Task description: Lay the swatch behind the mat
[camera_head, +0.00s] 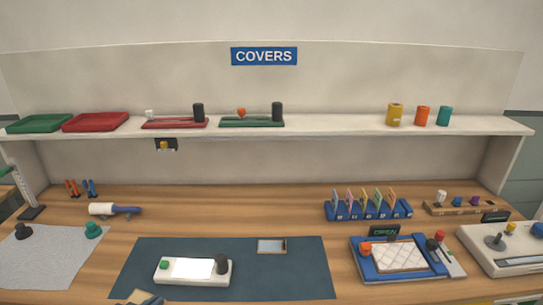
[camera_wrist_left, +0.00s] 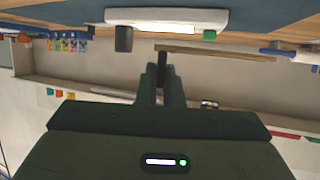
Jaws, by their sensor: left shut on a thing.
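The swatch (camera_head: 133,296) is a tan flat piece at the bottom edge of the head view, partly cut off. My left gripper (camera_head: 152,300) is beside it, only its tip showing. In the left wrist view the swatch (camera_wrist_left: 225,53) appears edge-on as a thin tan strip. My left gripper (camera_wrist_left: 160,62) is shut on one end of it, and it is held clear of the table surface. The dark blue mat (camera_head: 300,280) lies flat on the table, with a white device (camera_head: 180,278) and a small framed plate (camera_head: 271,246) on it. My right gripper is not in view.
Wood behind the mat is bare up to the back wall. A white roller (camera_head: 102,209) lies behind left. A grey cloth (camera_head: 50,262) is at left, a blue quilted-pad tray (camera_head: 400,257) at right, and a blue card rack (camera_head: 368,210) behind right. A shelf (camera_head: 320,124) spans above.

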